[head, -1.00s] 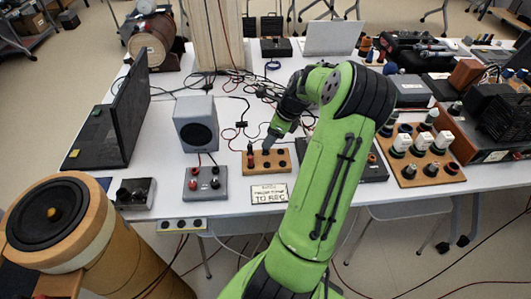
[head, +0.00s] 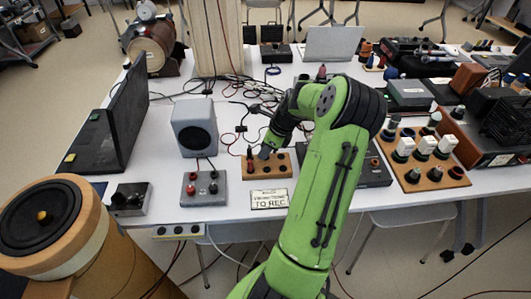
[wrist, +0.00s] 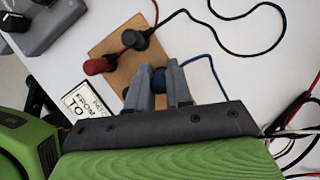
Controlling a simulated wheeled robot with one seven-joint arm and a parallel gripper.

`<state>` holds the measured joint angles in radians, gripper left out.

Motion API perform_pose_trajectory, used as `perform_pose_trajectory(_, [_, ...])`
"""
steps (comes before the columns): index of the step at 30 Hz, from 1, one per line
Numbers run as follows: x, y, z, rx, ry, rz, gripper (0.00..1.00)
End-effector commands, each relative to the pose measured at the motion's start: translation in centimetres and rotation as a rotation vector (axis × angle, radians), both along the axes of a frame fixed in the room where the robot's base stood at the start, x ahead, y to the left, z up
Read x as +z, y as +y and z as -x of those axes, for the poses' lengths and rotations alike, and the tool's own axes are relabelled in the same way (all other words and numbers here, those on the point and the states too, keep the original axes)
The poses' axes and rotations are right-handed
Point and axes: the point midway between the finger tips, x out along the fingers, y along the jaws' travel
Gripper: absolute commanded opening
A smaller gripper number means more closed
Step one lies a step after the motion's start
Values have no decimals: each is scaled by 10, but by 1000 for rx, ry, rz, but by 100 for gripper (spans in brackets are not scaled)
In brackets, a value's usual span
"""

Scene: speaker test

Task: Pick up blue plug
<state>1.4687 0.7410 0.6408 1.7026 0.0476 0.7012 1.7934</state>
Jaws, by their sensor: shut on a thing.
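The blue plug (wrist: 159,82) is between the two fingers of my gripper (wrist: 159,78) in the wrist view. A thin blue cable runs from it to the right. My gripper is shut on the plug, at the wooden socket board (wrist: 123,72). I cannot tell whether the plug is still seated in the board. In the head view my gripper (head: 266,152) is over the right part of the wooden board (head: 280,170). The plug itself is hidden there.
A red plug (wrist: 97,66) and a black plug (wrist: 135,39) with a black cable sit on the same board. A paper label (head: 269,199) lies in front of it. A grey speaker (head: 195,127) and a grey socket box (head: 203,188) stand to the left.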

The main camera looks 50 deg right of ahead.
Motion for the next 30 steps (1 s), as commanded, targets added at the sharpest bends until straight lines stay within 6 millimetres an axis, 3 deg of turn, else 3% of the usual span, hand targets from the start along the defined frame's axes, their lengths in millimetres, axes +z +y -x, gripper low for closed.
perform_pose_trajectory(7, [10,-1,0,0,-2,3,0])
perform_pose_trajectory(15, [79,-1,0,0,-2,4,0])
perform_pose_trajectory(18, [95,-1,0,-1,-2,4,0])
perform_pose_trajectory(30, [101,0,0,0,-1,0,0])
